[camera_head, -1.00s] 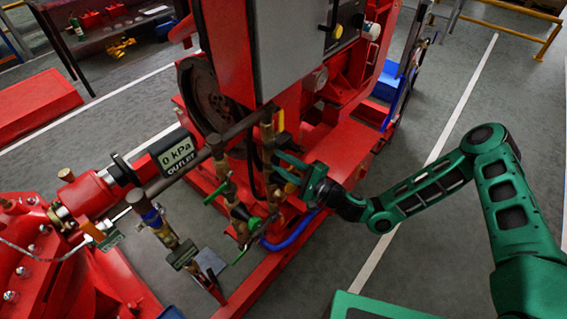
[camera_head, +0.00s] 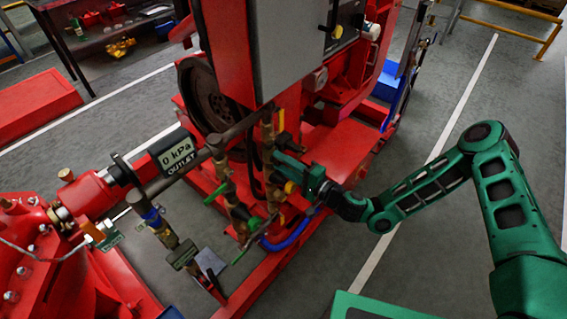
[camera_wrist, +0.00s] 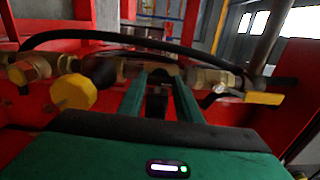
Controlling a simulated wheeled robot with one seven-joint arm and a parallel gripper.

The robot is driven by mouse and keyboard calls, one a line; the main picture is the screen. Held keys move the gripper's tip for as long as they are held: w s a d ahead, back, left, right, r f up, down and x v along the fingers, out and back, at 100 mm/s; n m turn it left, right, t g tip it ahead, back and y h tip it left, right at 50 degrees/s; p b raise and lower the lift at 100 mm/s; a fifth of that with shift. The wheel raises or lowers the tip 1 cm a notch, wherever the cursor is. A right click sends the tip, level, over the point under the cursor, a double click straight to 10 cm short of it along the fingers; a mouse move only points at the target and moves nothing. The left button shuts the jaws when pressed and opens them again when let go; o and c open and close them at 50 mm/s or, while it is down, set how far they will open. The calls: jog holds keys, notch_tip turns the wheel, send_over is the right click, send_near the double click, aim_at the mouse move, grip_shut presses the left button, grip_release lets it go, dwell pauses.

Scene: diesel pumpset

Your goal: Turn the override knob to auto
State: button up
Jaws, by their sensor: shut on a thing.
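My gripper (camera_head: 280,164) reaches in from the right at the brass pipework on the front of the red pumpset. In the wrist view, its two green fingers (camera_wrist: 162,78) stand on either side of a small dark part (camera_wrist: 157,103) in line with the pipe, and are shut on it. I cannot tell for sure that this part is the override knob; its marking and auto position cannot be read. A round yellow knob (camera_wrist: 72,92) sits left of the fingers. A yellow lever (camera_wrist: 262,98) sits to their right.
A black hose (camera_wrist: 130,40) arches over the pipe behind the fingers. Brass fittings (camera_wrist: 215,77) lie close on both sides. The grey control cabinet (camera_head: 285,45) stands above the pipework. The floor at right is clear.

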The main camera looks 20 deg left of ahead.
jog(key=shift+f, duration=0.2)
jog(key=o, duration=1)
jog(key=shift+o, duration=0.2)
jog(key=shift+r, duration=0.1)
jog(key=v, duration=1.1)
jog(key=shift+g, duration=0.3)
